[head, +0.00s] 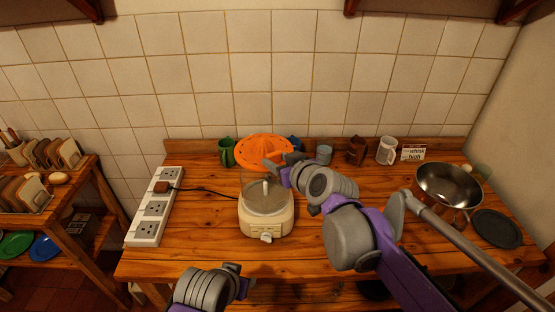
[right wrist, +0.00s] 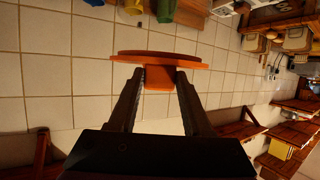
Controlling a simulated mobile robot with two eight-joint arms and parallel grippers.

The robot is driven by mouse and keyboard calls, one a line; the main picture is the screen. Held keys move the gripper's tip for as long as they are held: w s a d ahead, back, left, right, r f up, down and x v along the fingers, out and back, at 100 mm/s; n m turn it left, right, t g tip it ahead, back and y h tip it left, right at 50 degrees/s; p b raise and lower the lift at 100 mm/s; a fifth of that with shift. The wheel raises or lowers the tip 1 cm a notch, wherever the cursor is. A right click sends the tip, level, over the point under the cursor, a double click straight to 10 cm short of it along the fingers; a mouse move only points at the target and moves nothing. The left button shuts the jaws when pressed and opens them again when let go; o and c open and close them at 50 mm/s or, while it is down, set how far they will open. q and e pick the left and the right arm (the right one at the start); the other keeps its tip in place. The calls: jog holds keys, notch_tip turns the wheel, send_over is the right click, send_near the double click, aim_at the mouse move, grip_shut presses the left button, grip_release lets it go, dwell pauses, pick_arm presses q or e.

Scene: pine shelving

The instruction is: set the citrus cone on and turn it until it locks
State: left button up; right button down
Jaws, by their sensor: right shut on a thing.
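The orange citrus cone (head: 262,147) is a wide ribbed disc, held above the back of the juicer. My right gripper (head: 281,167) is shut on it. In the right wrist view the orange cone part (right wrist: 150,55) shows edge-on, with an orange block between the two fingers. The cream juicer base (head: 266,222) stands on the wooden counter, with a clear bowl and an upright white spindle in its middle, uncovered. The cone appears apart from the spindle. My left gripper (head: 238,279) is low at the front edge of the counter, away from the juicer; its jaws are unclear.
A white power strip (head: 149,222) lies left, with a plug and cord running to the juicer. Mugs stand along the back, including a green one (head: 226,152) and a white one (head: 386,150). A steel pot (head: 447,187) and dark lid (head: 497,228) are at right.

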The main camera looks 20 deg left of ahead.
pick_arm(q)
jog(key=shift+s+f+b, duration=0.3)
jog(key=shift+f, duration=0.2)
jog(key=shift+s+f+b, duration=0.25)
jog(key=shift+f+b, duration=0.05)
jog(key=shift+f, duration=0.15)
pick_arm(e)
notch_tip(320, 180, down, 5)
jog(key=shift+w+f, duration=0.1)
jog(key=shift+f, duration=0.05)
pick_arm(q)
jog(key=shift+w+r, duration=0.25)
jog(key=shift+r, duration=0.1)
dwell(0.5)
jog(key=shift+s, duration=0.15)
pick_arm(e)
jog(key=shift+f, duration=0.9)
dwell(0.8)
jog(key=shift+c, duration=1.3)
grip_release()
pick_arm(q)
jog(key=shift+f, duration=0.1)
